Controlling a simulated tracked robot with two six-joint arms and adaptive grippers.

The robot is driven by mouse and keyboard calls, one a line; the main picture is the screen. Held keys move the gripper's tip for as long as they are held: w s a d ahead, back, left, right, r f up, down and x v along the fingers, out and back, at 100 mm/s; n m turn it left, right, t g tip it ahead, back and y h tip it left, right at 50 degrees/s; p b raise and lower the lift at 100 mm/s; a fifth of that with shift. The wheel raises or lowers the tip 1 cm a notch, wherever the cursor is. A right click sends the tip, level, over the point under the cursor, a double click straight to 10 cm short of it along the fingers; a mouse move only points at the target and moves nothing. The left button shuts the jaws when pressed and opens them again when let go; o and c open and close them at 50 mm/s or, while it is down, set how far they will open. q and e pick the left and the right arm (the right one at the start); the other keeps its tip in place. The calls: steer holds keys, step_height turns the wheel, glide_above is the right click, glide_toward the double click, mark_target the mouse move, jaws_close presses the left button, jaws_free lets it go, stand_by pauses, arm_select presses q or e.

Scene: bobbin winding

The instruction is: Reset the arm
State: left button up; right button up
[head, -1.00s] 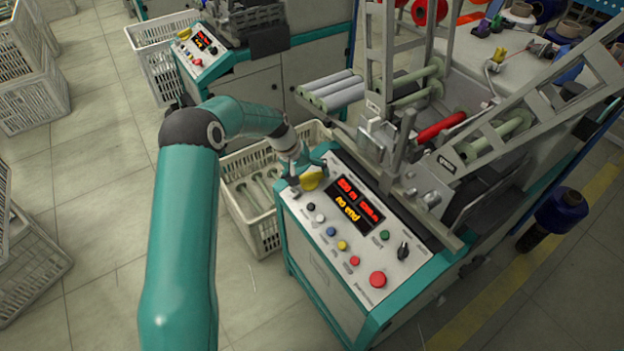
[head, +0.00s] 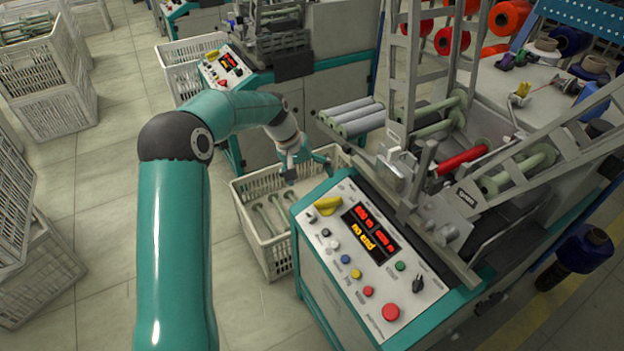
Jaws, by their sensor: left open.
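My left arm reaches in from the left and bends over the white crate. My left gripper (head: 303,168) is open and empty, pointing down above the crate's back right part, behind the control panel and touching nothing that I can see. The control panel (head: 372,255) of the winding machine has a display reading "no end", several coloured buttons and a black knob. A yellow object (head: 328,206) lies on the panel's upper left corner, apart from the gripper. My right gripper is not in view.
The white crate (head: 262,250) holds several pale green bobbins. Grey rolls (head: 352,117) and a red bobbin (head: 463,161) sit on the winding machine. A second machine panel (head: 223,68) stands behind. Stacked crates (head: 42,90) line the left; floor between is clear.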

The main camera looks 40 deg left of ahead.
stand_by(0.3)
arm_select(q)
steer(key=s+d+f+m+g+p, duration=0.1)
steer(key=s+d+f+p, duration=0.1)
steer(key=d, duration=0.4)
steer(key=s+d+f+m+g+h+p, duration=0.1)
steer(key=s+d+f+g+p, duration=0.1)
steer(key=s+d+f, duration=0.2)
steer(key=s+d+f+m+g+p, duration=0.1)
steer(key=s+d+f+p, duration=0.1)
steer(key=d, duration=0.6)
steer(key=shift+s+d+f+h, duration=0.3)
steer(key=shift+s+f+h, duration=0.1)
steer(key=shift+s+f, duration=0.45)
steer(key=s+d+f+m+t+p, duration=0.1)
steer(key=s+d+f, duration=0.2)
steer(key=s, duration=0.4)
steer(key=s+d+f+m+p, duration=0.1)
steer(key=s+d+f, duration=0.2)
steer(key=s+d, duration=0.3)
steer(key=shift+s+t+y, duration=0.4)
steer(key=shift+s, duration=0.75)
